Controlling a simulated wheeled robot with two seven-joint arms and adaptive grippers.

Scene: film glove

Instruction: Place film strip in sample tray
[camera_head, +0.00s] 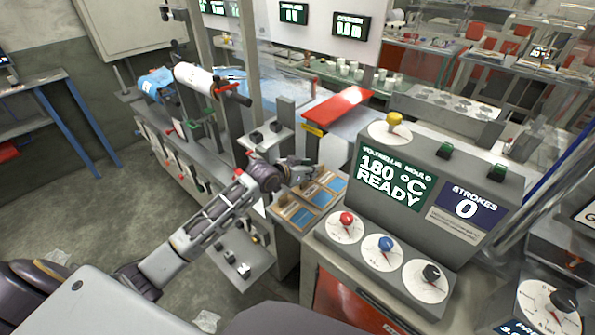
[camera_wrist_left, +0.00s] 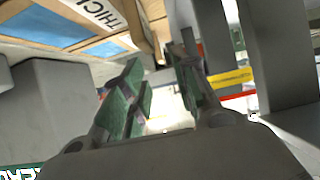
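The sample tray (camera_head: 283,211) is a tan, wooden-looking tray with blue-floored compartments, on the grey bench left of the control box. In the left wrist view part of the tray (camera_wrist_left: 128,55) shows at the upper left, with a label reading "THICK" cut off by the edge. My left gripper (camera_head: 312,172) is just above the tray's far left part. In the left wrist view its green-padded fingers (camera_wrist_left: 160,92) stand apart, with no film strip clearly visible between them. I cannot make out a separate film strip in either view. My right gripper is not in view.
The control box (camera_head: 440,185) reads "180 °C READY" and "STROKES 0", with knobs on its front and top. A red plate (camera_head: 337,105) lies behind the tray. Grey blocks crowd the gripper's sides.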

